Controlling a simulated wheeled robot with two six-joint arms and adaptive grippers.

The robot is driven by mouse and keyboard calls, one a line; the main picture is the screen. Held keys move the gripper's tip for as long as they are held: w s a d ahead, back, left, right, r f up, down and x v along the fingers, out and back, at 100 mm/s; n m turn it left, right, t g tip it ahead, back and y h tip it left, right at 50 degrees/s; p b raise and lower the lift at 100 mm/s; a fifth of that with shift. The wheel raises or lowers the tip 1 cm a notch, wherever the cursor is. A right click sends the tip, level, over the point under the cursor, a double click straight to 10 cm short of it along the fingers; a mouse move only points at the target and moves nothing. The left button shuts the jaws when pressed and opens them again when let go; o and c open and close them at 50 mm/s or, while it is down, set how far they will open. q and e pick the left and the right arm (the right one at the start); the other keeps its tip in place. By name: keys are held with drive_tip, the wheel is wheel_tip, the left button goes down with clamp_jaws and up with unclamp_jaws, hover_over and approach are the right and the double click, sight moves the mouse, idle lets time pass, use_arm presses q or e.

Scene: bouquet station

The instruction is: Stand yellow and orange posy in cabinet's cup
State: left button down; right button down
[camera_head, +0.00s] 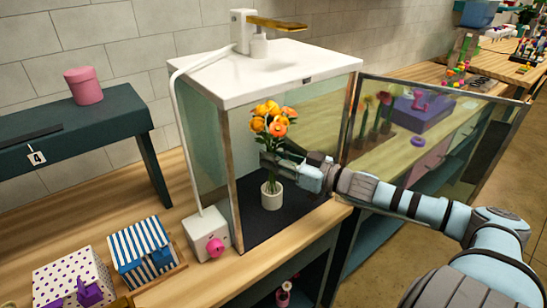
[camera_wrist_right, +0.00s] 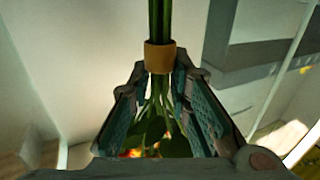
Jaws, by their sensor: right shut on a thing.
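The yellow and orange posy (camera_head: 272,118) is upright inside the glass cabinet (camera_head: 265,58), blooms at the top. Its stems run down to the pale cup (camera_head: 271,197) on the cabinet's dark floor; I cannot tell how deep they sit in it. My right gripper (camera_head: 272,162) reaches in through the open front and is shut on the stems, above the cup. In the right wrist view, the stems and a tan band (camera_wrist_right: 159,57) show between the fingers (camera_wrist_right: 160,80), with leaves below. The cup cannot be made out there. My left gripper is out of view.
The cabinet's glass door (camera_head: 430,140) stands open to the right, beside my right arm. A white box with a pink knob (camera_head: 215,246) stands at the cabinet's left front corner. A striped box (camera_head: 142,250) and a dotted box (camera_head: 72,280) sit further left.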

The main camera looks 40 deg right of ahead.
sight(273, 178)
drive_tip(key=shift+f, duration=0.15)
drive_tip(key=shift+f+b, duration=0.5)
idle(0.4)
drive_tip(key=shift+f+b, duration=0.65)
drive_tip(key=shift+f+b, duration=0.55)
drive_tip(key=c, duration=0.9)
unclamp_jaws()
drive_tip(key=shift+o, duration=0.2)
